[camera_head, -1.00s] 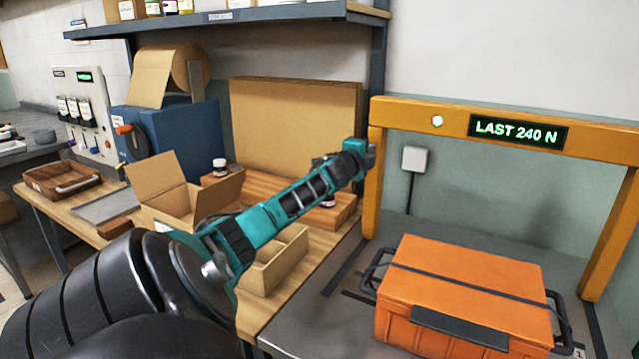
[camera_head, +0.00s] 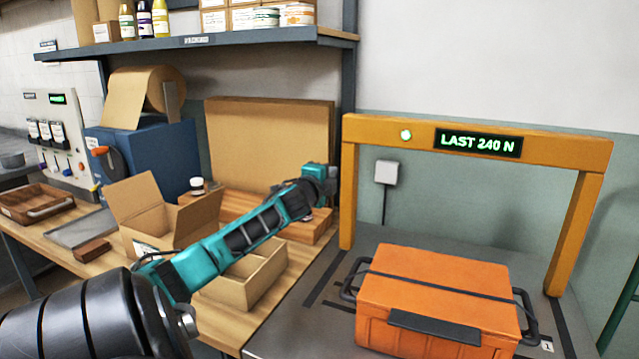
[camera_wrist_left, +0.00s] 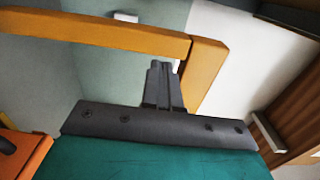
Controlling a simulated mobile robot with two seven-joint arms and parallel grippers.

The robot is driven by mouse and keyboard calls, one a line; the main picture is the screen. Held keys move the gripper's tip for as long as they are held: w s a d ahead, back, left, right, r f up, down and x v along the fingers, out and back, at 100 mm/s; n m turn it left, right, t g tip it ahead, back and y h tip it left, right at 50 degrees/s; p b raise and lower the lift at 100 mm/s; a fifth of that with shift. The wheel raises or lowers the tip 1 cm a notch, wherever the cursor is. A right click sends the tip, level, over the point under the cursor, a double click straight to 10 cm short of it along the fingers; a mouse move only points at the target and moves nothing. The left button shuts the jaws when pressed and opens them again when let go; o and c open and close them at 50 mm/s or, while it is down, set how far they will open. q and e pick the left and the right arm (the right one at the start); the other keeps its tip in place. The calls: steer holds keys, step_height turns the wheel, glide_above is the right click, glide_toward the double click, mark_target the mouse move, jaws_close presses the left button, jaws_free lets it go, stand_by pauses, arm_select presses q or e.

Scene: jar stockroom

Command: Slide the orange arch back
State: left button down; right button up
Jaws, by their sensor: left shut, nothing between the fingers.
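The orange arch (camera_head: 480,140) stands on the grey bench, its beam carrying a green light and a display reading "LAST 240 N". Its left post (camera_head: 347,195) and right post (camera_head: 575,235) show in the head view. My left gripper (camera_head: 328,188) is shut and empty, just left of the left post; whether it touches cannot be told. In the left wrist view the shut fingers (camera_wrist_left: 162,82) point up, with the arch's post (camera_wrist_left: 203,75) behind and right of them and the beam (camera_wrist_left: 100,32) running left. My right gripper is out of view.
An orange case (camera_head: 435,290) with a dark strap sits on the grey bench (camera_head: 300,325) in front of the arch. Left are an open carton (camera_head: 160,215), a low box (camera_head: 245,280) and upright cardboard sheets (camera_head: 270,150). A shelf (camera_head: 200,42) hangs above.

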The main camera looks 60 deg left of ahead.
arm_select(q)
steer(key=v, duration=0.5)
steer(key=shift+s+d, duration=0.1)
steer(key=shift+s, duration=0.1)
steer(key=shift+f, duration=0.1)
